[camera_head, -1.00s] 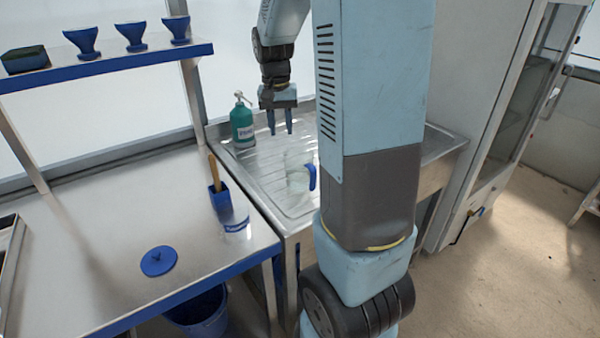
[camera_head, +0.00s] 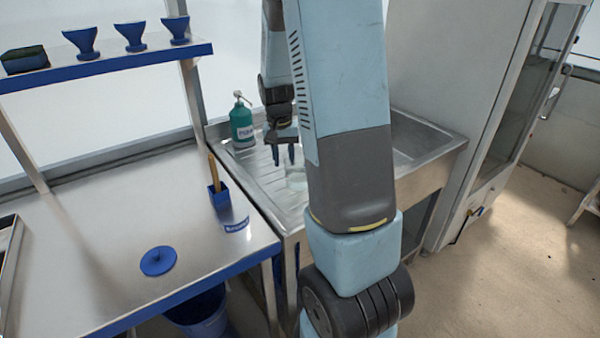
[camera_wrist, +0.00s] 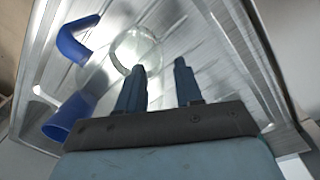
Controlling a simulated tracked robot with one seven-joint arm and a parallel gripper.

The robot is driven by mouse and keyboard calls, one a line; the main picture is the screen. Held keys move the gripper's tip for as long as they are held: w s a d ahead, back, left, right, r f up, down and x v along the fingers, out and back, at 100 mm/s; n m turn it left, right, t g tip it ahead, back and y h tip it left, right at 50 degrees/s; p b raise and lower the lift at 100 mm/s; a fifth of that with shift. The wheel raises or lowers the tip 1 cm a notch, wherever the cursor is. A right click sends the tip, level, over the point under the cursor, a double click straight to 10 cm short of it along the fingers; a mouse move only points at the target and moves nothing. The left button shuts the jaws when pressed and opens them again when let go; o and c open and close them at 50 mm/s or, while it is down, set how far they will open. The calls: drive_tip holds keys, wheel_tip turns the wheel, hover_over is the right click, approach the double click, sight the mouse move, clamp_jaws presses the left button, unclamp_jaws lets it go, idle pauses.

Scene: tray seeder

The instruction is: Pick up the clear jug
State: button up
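The clear jug (camera_head: 296,178) stands on the ribbed metal drainboard. In the head view my arm hides part of it, including its blue handle. In the wrist view the clear round jug (camera_wrist: 137,46) shows just beyond my left fingertip, with blue parts at its left; I cannot tell whether all of them belong to the handle. My gripper (camera_head: 283,156) points down above the drainboard, close to the jug and a little to its left in the head view. In the wrist view my gripper (camera_wrist: 160,66) has its two fingers apart with nothing between them.
A green pump bottle (camera_head: 242,122) stands at the back left of the drainboard. A blue holder with a wooden handle (camera_head: 219,193), a clear blue-marked container (camera_head: 236,222) and a blue disc (camera_head: 158,261) are on the left table. The sink basin (camera_head: 415,148) lies right.

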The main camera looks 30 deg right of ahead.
sight(285, 167)
drive_tip(key=shift+d+f, duration=0.1)
drive_tip(key=shift+f, duration=1.85)
clamp_jaws()
